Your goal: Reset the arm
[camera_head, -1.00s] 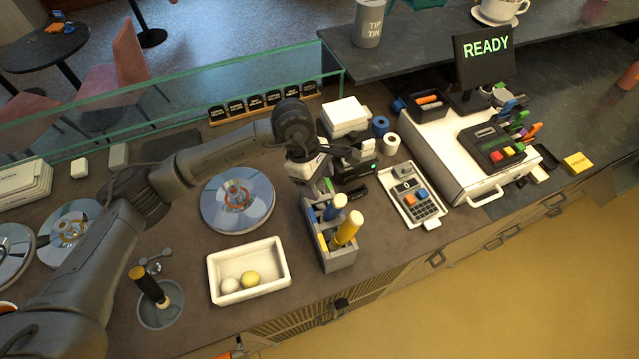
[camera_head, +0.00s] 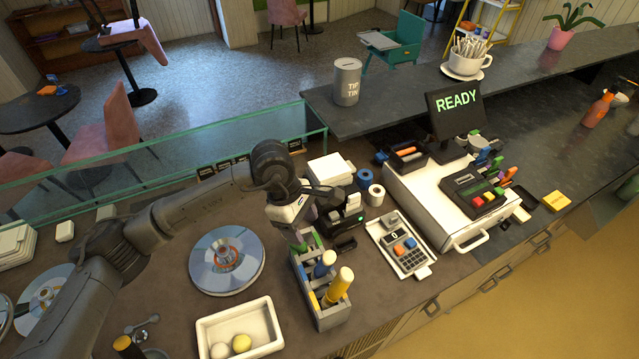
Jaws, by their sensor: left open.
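My left arm comes in from the left and reaches over the counter. Its gripper (camera_head: 300,240) points down at the back end of the grey divided holder (camera_head: 325,311), close to a green-topped item (camera_head: 312,240) there. The fingers are small and partly hidden behind the wrist, but they are open. A blue-handled tool (camera_head: 325,264) and a yellow-handled tool (camera_head: 339,286) stand in the holder. My right gripper is not in view.
A white tray (camera_head: 272,318) with two balls is in front. The calculator tray (camera_head: 422,268), receipt printer (camera_head: 345,217) and cash drawer (camera_head: 455,242) stand right. A glass screen (camera_head: 160,153) runs behind.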

